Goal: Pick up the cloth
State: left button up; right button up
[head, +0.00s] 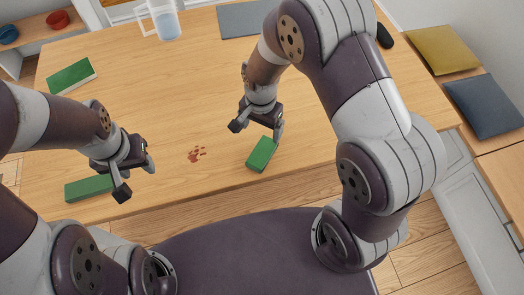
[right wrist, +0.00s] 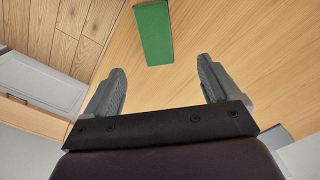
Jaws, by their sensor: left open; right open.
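A small green folded piece (head: 262,153), which looks like the cloth, lies on the wooden table near its front edge. It also shows in the right wrist view (right wrist: 154,32), ahead of the fingers and between their lines. My right gripper (head: 257,131) is open and empty just behind this piece, with one finger close to its upper right end; I cannot tell whether they touch. My left gripper (head: 136,180) is open and empty at the table's left front. A second green piece (head: 89,188) lies beside it, partly hidden by my left arm and gripper.
A red-brown stain (head: 196,154) marks the table (head: 190,90) between the grippers. A green book-like item (head: 71,77) lies at the left, a clear pitcher (head: 166,22) and grey mat (head: 240,20) at the back, a dark object (head: 384,36) at the right. The table's middle is clear.

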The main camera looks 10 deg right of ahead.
aim_at(262, 151)
jog(key=f, duration=0.7)
jog(key=s+f, duration=0.1)
jog(key=f, duration=0.3)
jog(key=shift+d+f+p, duration=0.1)
jog(key=shift+f+p, duration=0.25)
jog(key=shift+p, duration=0.05)
jog(key=shift+w+f, duration=0.1)
jog(key=shift+f, duration=0.25)
jog(key=c, duration=1.1)
jog(key=r, duration=0.4)
jog(key=shift+s+d+r, duration=0.2)
jog(key=shift+s+r, duration=0.05)
jog(key=shift+r, duration=0.05)
jog(key=shift+c, duration=0.2)
jog(key=s+d+r, duration=0.6)
jog(key=s+d, duration=0.1)
jog(key=s, duration=0.1)
jog(key=shift+d+r, duration=0.25)
